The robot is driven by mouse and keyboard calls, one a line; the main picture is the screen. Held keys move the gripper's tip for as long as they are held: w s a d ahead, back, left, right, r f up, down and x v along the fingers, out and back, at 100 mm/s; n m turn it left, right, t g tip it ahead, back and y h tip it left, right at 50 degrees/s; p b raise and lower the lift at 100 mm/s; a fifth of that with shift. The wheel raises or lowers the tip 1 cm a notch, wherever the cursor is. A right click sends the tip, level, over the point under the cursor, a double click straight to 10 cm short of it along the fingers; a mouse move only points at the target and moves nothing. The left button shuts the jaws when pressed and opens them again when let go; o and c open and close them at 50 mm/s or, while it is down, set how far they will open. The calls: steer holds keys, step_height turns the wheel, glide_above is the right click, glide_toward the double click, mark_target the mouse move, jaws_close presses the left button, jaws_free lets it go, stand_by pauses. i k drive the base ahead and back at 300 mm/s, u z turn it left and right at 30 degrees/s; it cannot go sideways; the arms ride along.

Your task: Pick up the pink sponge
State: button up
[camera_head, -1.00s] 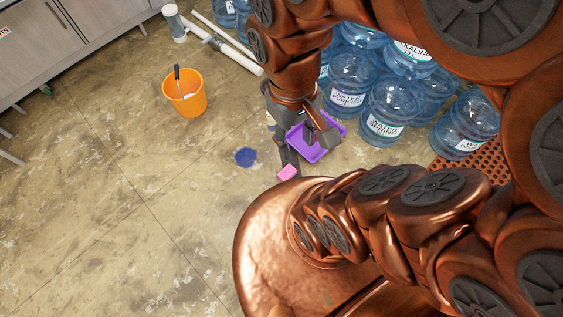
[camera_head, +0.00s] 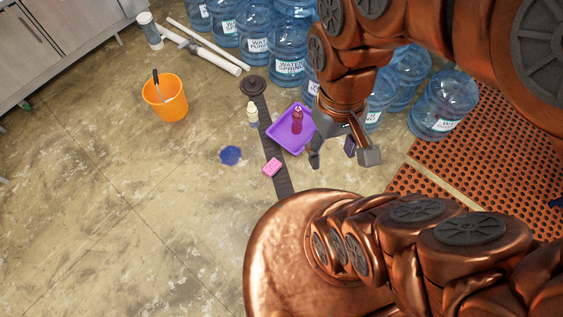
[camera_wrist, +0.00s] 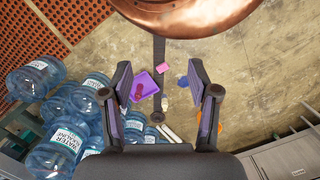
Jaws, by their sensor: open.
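The pink sponge (camera_head: 272,167) lies on the floor, on or at the edge of a dark strip (camera_head: 281,182), left of and below the purple tray in the head view. In the wrist view the sponge (camera_wrist: 164,67) shows small, far beyond my fingers and between them. My gripper (camera_head: 343,160) is open and empty, raised to the right of the sponge in the head view. In the wrist view its two fingers (camera_wrist: 158,95) stand wide apart. Nothing hides the sponge.
A purple tray (camera_head: 279,131) holds a dark red bottle (camera_head: 297,121). A pale bottle (camera_head: 252,112) and a blue patch (camera_head: 231,155) are nearby. An orange bucket (camera_head: 165,106) stands left. Water jugs (camera_head: 288,66) line the back. An orange perforated mat (camera_head: 440,190) lies right. Left floor is clear.

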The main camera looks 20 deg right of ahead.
mark_target(272, 167)
steer(key=u, duration=0.5)
steer(key=k, duration=1.25)
steer(key=u, duration=0.1)
steer(key=i, duration=0.6)
steer(key=z, duration=0.6)
